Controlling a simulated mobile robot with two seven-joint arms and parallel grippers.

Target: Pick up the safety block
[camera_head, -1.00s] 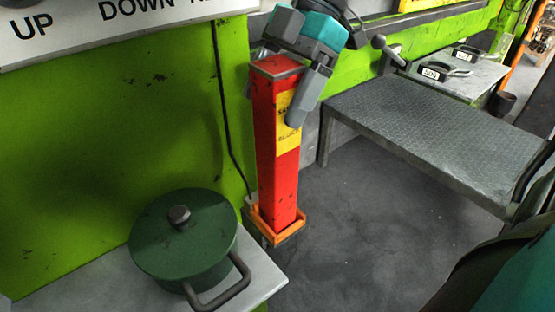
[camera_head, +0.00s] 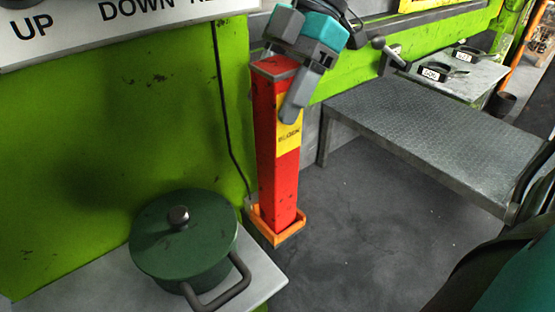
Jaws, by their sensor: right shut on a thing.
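The safety block (camera_head: 282,184) is a tall red post with a yellow label. It stands upright in an orange holder (camera_head: 283,236) beside the green press wall. My right gripper (camera_head: 277,95) comes from above and is shut on the upper part of the block. One grey finger lies across the yellow label on the right face; the other finger is mostly hidden behind the block. My left gripper is not in view.
A green lidded pot (camera_head: 183,245) stands on a light ledge (camera_head: 262,272) at the lower left. A grey metal table (camera_head: 430,135) stands to the right, with tagged tools (camera_head: 437,72) on a plate behind it. The dark floor between is clear.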

